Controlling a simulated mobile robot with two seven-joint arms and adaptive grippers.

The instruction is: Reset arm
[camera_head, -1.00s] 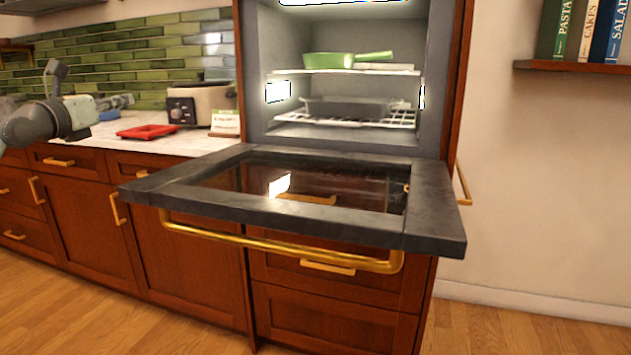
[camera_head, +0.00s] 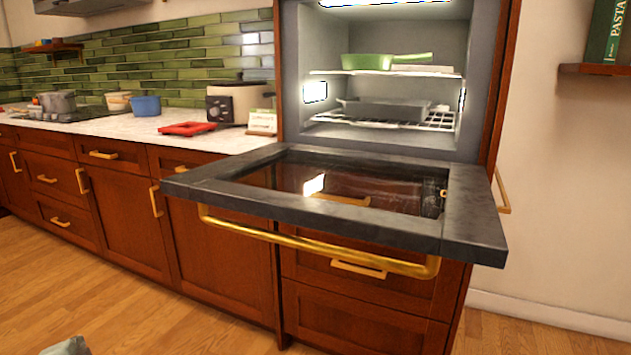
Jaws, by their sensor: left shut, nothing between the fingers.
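The oven door (camera_head: 466,220) is folded down flat and open, with a brass handle bar (camera_head: 310,243) along its front. The oven cavity (camera_head: 385,145) above it is lit and open. Only a small grey piece of what looks like my left arm (camera_head: 68,347) shows at the bottom left edge, low in front of the cabinets. The fingers of my left gripper are out of the picture. My right gripper is not in view.
A green pan (camera_head: 368,62) and a dark tray (camera_head: 385,109) sit on the oven racks. A red tray (camera_head: 187,129), toaster (camera_head: 236,103), blue bowl (camera_head: 146,106) and pot (camera_head: 57,101) stand on the counter. The wooden floor (camera_head: 120,310) at the left is clear.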

